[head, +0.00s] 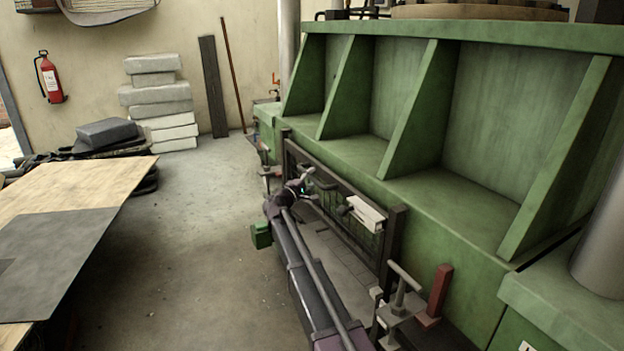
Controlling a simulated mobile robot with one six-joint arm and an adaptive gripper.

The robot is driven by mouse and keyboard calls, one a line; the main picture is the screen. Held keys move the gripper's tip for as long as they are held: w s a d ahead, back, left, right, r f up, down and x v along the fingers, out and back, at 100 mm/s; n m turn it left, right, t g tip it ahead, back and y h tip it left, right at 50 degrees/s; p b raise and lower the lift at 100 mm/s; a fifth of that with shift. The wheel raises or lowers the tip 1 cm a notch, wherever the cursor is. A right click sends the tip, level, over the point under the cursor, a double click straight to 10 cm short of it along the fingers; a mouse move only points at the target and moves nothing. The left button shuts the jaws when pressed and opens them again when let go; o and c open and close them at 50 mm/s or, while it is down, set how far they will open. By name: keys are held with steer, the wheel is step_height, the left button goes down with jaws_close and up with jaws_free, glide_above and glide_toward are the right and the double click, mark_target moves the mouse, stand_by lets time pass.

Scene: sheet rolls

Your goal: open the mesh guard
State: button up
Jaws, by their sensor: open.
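The mesh guard (365,238) is a dark-framed mesh panel low on the front of the green machine. It stands upright between dark posts and looks closed, though my arm hides part of it. A pale block (366,212) sits at its upper right part, with a dark handle-like piece beside it. My gripper (311,184) is open and empty in front of the guard's left half, close to the frame. I cannot tell whether it touches the guard. My arm covers the guard's lower left area.
The green machine (400,165) fills the right side. A clamp (402,290) and a red block (436,291) stick out near the guard's right end. A table with sheets (70,210) stands at left. Open floor (190,250) lies between. Stacked pale blocks (160,102) stand at the back.

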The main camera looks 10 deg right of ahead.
steer(key=shift+f+b, duration=12.25)
steer(key=shift+f, duration=0.05)
steer(key=b+v, duration=0.2)
steer(key=v, duration=1.2)
steer(key=s+d+r+m+g+p, duration=0.1)
steer(key=s+d+m+g+p, duration=0.1)
steer(key=s+d+p, duration=0.3)
steer(key=shift+s+d+r+g+y, duration=0.25)
steer(key=shift+s+d+g+y, duration=0.15)
steer(key=shift+g, duration=0.2)
steer(key=shift+s, duration=0.1)
steer(key=shift+a, duration=0.1)
